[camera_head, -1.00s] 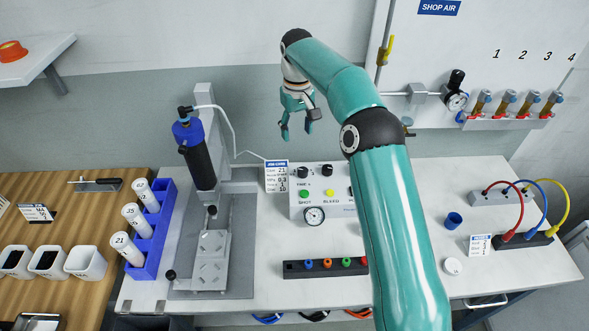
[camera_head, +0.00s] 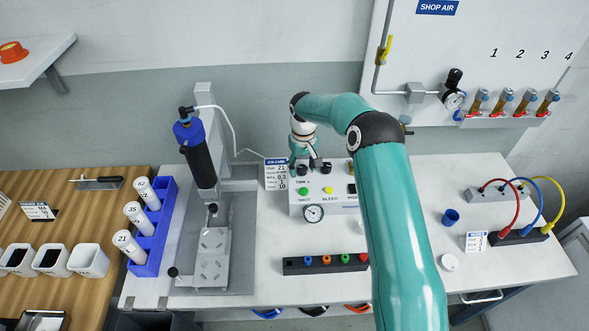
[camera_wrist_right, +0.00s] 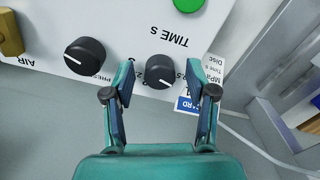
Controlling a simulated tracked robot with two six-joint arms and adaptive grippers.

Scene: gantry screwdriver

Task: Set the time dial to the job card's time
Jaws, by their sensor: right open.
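The time dial (camera_wrist_right: 160,72) is a black knob with a white pointer line, beside the TIME S lettering on the white control box (camera_head: 323,203). In the wrist view it shows between the fingers of my right gripper (camera_wrist_right: 160,66), which is open with a finger on either side. I cannot tell whether they touch it. In the head view the right gripper (camera_head: 304,162) is just over this dial at the box's upper left. The job card (camera_head: 277,174) stands left of the box; its small print is hard to read. My left gripper is not in view.
A second black knob (camera_wrist_right: 85,56), for pressure, sits close beside the time dial. The box also has a green button (camera_head: 304,191), a yellow button (camera_head: 328,190) and a gauge (camera_head: 313,213). The screwdriver stand (camera_head: 208,190) with its hose is to the left.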

